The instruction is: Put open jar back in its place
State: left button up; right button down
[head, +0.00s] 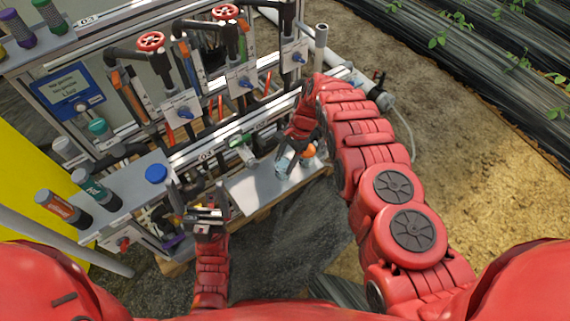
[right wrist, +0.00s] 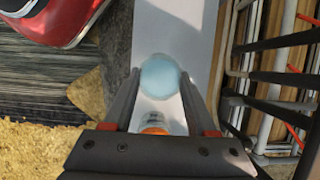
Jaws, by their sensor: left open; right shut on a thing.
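My right gripper (head: 291,150) is shut on a small jar (head: 285,165) over the grey shelf plate at the lower right of the skid. In the right wrist view, the jar (right wrist: 159,76) shows as a pale blue round face between the two fingers (right wrist: 158,100); an orange and white part shows nearer the wrist. I cannot tell whether the jar touches the plate. My left gripper (head: 200,190) is open and empty, by the front edge of the left shelf. A round blue lid (head: 155,173) lies on that shelf.
The grey plate (head: 262,190) is mostly bare; a green-and-white item (head: 243,150) is behind it. The left shelf (head: 125,196) holds bottles, one orange-labelled (head: 62,208) and one teal-labelled (head: 95,187). Pipes and red handwheels (head: 150,41) crowd the skid behind.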

jog(key=shift+f, duration=0.75)
jog(key=shift+f+b, duration=0.25)
jog(key=shift+b, duration=0.05)
jog(key=shift+c, duration=1)
grip_release()
jog(key=shift+r, duration=0.15)
jog(key=shift+r+p, duration=0.25)
jog(key=shift+p, duration=0.1)
jog(key=p+v, duration=0.1)
jog(key=v, duration=1)
jog(key=shift+r, duration=0.4)
